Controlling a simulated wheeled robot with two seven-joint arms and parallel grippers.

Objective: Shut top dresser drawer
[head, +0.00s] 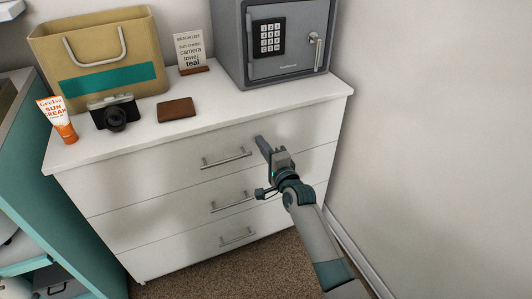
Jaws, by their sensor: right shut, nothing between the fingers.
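The white dresser (115,232) stands in the middle of the head view with three drawers, each with a metal bar handle. The top drawer (150,178) looks flush or nearly flush with the dresser front; any small gap is too fine to tell. Its handle (226,160) is at the middle of the drawer. My right gripper (260,141) is shut and empty, with its fingertips at the top drawer's front, right of the handle. I cannot tell whether they touch it. My left gripper is not in view.
A teal shelf (45,190) stands left. A wall (430,120) is close on the right.

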